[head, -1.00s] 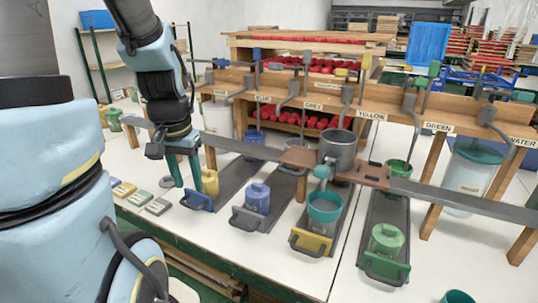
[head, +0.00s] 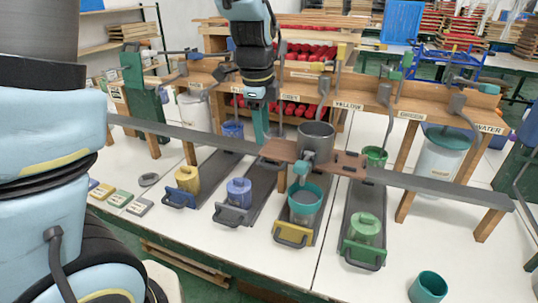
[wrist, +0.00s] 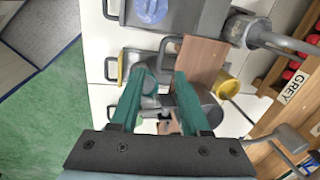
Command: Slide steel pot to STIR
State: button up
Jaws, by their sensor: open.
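The steel pot (head: 316,142) sits in a brown wooden carriage (head: 348,163) on the long grey rail, behind the teal cup on the yellow-handled tray. A teal knob is at its front. My gripper (head: 261,124) is left of the pot, with green fingers pointing down near the carriage's left end. In the wrist view my gripper (wrist: 160,92) is open, its two fingers apart. The carriage's brown board (wrist: 201,62) shows beyond the fingers, and the grey pot (wrist: 208,108) is partly hidden by the right finger. I cannot read a STIR label anywhere.
The rail (head: 440,191) runs across the table on wooden legs. Trays with a yellow cup (head: 187,179), a blue cup (head: 239,191), a teal cup (head: 304,201) and a green jar (head: 365,228) stand in front. A loose teal cup (head: 428,287) is at front right.

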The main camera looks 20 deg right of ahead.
aim_at(269, 167)
jog(key=shift+m, duration=0.4)
jog(key=f, duration=0.3)
jog(key=d+f+p, duration=0.1)
jog(key=f, duration=0.3)
jog(key=w+d+f+p, duration=0.1)
jog(key=f, duration=0.2)
jog(key=shift+d+f, duration=0.1)
jog(key=shift+f, duration=0.1)
jog(key=shift+c, duration=0.3)
grip_shut()
dwell(0.5)
